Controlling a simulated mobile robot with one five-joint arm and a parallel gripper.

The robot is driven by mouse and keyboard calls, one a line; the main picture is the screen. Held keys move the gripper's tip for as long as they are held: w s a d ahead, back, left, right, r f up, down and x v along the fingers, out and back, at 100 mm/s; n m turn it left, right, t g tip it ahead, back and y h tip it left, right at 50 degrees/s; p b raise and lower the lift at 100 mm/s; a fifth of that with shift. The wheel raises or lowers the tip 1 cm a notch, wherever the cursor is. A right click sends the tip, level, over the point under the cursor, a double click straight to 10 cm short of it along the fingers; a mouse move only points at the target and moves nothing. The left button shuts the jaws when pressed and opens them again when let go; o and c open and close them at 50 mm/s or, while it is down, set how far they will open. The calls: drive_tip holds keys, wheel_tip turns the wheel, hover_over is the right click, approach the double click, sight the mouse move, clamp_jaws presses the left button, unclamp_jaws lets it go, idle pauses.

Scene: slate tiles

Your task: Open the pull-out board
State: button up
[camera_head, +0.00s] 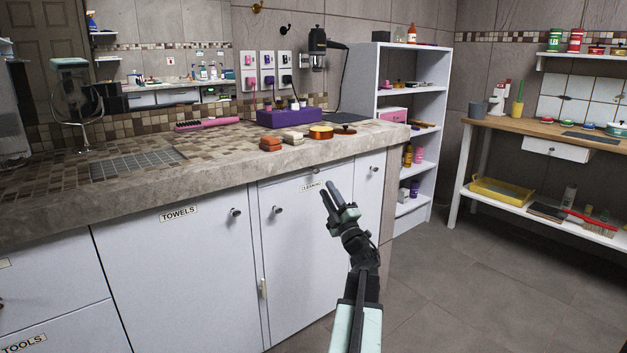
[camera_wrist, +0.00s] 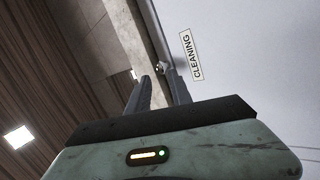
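The pull-out board cannot be made out for certain. A pale cabinet front (camera_head: 312,240) under the counter carries a CLEANING label (camera_head: 311,187), which also shows in the wrist view (camera_wrist: 191,56). A small metal knob (camera_wrist: 163,67) sits beside that label near the counter edge in the wrist view. In the head view my gripper probably hides it. My gripper (camera_head: 328,189) is in front of the top of the cleaning cabinet. In the wrist view its two fingers (camera_wrist: 157,76) are apart, with the small knob just beyond their tips. I cannot tell whether they touch it.
The stone counter (camera_head: 215,174) overhangs the cabinets. A towels door (camera_head: 170,270) with its own knob (camera_head: 236,212) is to the left. Another door knob (camera_head: 277,210) and a right knob (camera_head: 374,168) stick out nearby. The tiled floor (camera_head: 470,290) to the right is clear.

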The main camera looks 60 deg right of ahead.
drive_tip(key=p+x, duration=0.3)
drive_tip(key=x, duration=0.4)
drive_tip(key=shift+w+a, duration=0.1)
drive_tip(key=shift+a, duration=0.05)
clamp_jaws()
idle(1.0)
